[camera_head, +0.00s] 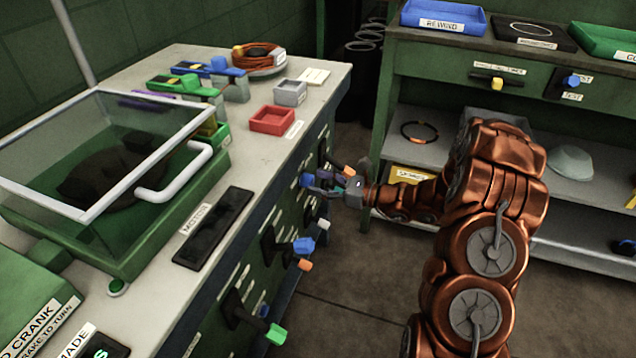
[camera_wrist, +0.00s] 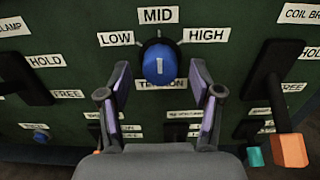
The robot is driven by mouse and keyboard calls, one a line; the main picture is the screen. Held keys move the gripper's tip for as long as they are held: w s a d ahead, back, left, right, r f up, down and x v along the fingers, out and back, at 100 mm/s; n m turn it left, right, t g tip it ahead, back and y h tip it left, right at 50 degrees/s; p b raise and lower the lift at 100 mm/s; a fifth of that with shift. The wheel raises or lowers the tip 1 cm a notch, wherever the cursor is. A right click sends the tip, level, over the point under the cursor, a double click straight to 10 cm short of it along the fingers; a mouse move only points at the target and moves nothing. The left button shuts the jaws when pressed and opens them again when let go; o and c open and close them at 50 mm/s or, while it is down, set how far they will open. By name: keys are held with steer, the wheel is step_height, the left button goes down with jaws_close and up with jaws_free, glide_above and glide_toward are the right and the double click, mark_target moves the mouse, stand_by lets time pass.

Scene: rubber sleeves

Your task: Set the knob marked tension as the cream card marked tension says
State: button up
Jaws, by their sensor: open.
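The tension knob (camera_wrist: 160,62) is blue and round on the green panel in the wrist view, with LOW, MID and HIGH labels around it. Its pale mark appears upright, toward MID. The TENSION label (camera_wrist: 161,84) sits just below it, partly covered. My gripper (camera_wrist: 160,82) is open, one finger at each side of the knob, with a gap visible on both sides. In the head view my gripper (camera_head: 325,183) is at the bench front by the blue knob (camera_head: 307,180). A cream card (camera_head: 313,76) lies on the bench top; its writing is too small to read.
Levers with HOLD and FREE labels flank the knob; an orange-tipped one (camera_wrist: 289,150) is at right. Blue (camera_head: 303,245) and green (camera_head: 274,333) handles protrude from the bench front.

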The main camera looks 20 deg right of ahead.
steer(key=shift+w+a, duration=0.25)
steer(key=c, duration=1.1)
steer(key=shift+n+b, duration=0.3)
steer(key=shift+b, duration=0.1)
steer(key=shift+a+f+n+b, duration=0.1)
steer(key=shift+f+n+b, duration=0.1)
steer(key=shift+n+b, duration=0.35)
steer(key=n+b, duration=0.4)
steer(key=shift+s+f, duration=0.1)
steer(key=shift+s+n+b, duration=0.1)
steer(key=shift+n+b, duration=1.85)
steer(key=shift+n, duration=0.2)
steer(key=shift+r, duration=0.2)
